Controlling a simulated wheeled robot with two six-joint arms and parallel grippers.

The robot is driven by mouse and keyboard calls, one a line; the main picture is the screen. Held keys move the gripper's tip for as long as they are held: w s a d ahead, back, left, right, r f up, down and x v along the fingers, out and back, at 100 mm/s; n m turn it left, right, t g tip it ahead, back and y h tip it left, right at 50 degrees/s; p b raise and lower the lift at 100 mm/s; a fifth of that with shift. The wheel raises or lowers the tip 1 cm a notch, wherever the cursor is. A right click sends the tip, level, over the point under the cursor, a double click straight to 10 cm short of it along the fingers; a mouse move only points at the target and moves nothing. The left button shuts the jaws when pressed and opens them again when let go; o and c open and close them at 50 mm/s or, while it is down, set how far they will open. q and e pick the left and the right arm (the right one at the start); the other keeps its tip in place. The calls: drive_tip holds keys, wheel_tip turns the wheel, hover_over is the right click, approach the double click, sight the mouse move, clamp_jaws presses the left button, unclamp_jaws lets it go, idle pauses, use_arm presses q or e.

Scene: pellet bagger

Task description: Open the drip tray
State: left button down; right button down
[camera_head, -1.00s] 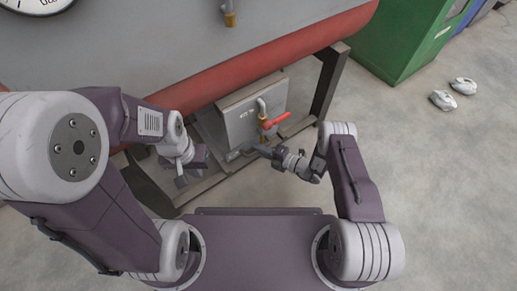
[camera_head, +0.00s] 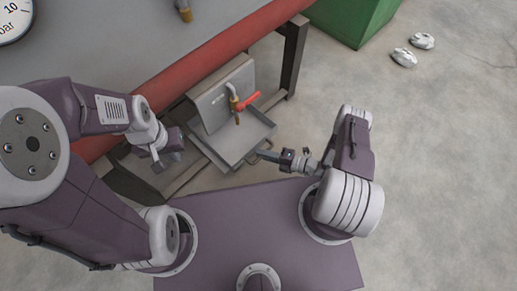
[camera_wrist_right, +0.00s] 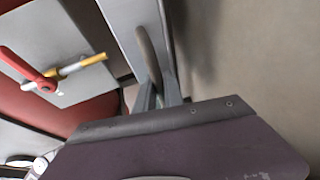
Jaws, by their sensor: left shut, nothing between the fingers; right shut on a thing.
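The drip tray (camera_head: 232,148) is a shallow grey metal tray under the brass tap with the red lever (camera_head: 247,102). In the head view it is slid out towards me from below the grey plate, and its inside is visible. My right gripper (camera_head: 262,156) is shut on the tray's handle at the front edge. In the right wrist view the dark handle bar (camera_wrist_right: 150,56) runs between the gripper fingers (camera_wrist_right: 158,98). My left gripper (camera_head: 160,160) is shut and empty, left of the tray, near the lower frame beam.
A red beam (camera_head: 210,60) and a dark frame leg (camera_head: 293,52) stand behind the tray. A green cabinet (camera_head: 350,20) and a pair of white shoe-like objects (camera_head: 404,58) are at the upper right. The concrete floor on the right is clear.

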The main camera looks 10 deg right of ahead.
drive_tip(key=c, duration=1.7)
unclamp_jaws()
drive_tip(key=shift+d, duration=0.1)
drive_tip(key=shift+s+d+r+p, duration=0.15)
drive_tip(key=shift+d+p, duration=0.15)
drive_tip(key=p+v, duration=0.2)
drive_tip(key=v, duration=0.6)
drive_tip(key=shift+s+p, duration=0.15)
drive_tip(key=shift+p, duration=0.25)
